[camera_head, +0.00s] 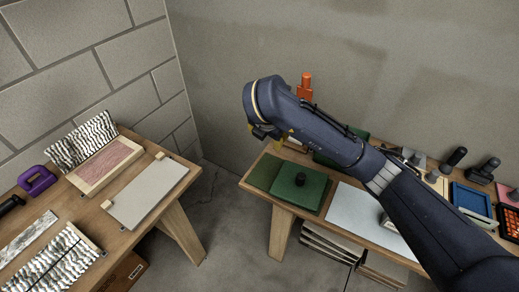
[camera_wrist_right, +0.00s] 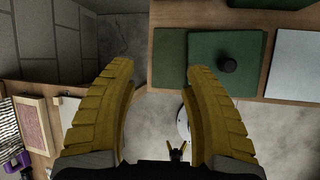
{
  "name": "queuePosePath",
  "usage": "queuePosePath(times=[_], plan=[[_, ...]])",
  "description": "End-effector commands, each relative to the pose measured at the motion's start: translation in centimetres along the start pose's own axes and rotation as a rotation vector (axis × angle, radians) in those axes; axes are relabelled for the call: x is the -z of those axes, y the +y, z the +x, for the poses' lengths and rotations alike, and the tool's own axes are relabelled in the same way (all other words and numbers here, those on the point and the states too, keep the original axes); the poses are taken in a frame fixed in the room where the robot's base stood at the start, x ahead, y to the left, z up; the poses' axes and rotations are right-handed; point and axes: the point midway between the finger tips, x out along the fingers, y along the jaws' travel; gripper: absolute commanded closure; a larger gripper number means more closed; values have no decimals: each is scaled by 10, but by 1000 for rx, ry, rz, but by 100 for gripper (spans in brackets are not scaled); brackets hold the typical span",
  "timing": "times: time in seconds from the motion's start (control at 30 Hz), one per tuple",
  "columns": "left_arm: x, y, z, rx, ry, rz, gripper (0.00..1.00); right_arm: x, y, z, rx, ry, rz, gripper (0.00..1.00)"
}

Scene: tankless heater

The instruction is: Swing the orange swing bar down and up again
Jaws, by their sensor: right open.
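An orange upright part (camera_head: 305,86), which looks like the swing bar, shows in the head view just behind my right arm. Its top stands up against the grey wall, and its lower part and mount are hidden by my arm. My right gripper (camera_head: 268,137) is left of and below it, pointing down, mostly hidden by its own wrist. In the right wrist view the two yellow fingers of this gripper (camera_wrist_right: 160,70) are wide apart with nothing between them. The orange part does not show there. My left gripper is in neither view.
A right-hand wooden table holds a green board (camera_head: 299,190) with a black knob, a pale panel (camera_head: 362,213), a blue tray (camera_head: 472,200) and several black-handled items. A left-hand table holds a grey panel (camera_head: 146,193) and a purple handle (camera_head: 38,180). Bare floor lies between the tables.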

Motion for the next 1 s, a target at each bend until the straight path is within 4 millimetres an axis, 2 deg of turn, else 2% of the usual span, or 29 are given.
queuePosePath(times=[0.13, 0.4, 1.0], plan=[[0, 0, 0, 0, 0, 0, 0, 19, -3, 9, -9, 1, -4, 50], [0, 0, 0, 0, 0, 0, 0, 37, -7, 16, -21, -1, -5, 50], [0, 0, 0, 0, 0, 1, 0, 42, -7, 18, -25, -2, -6, 50]])
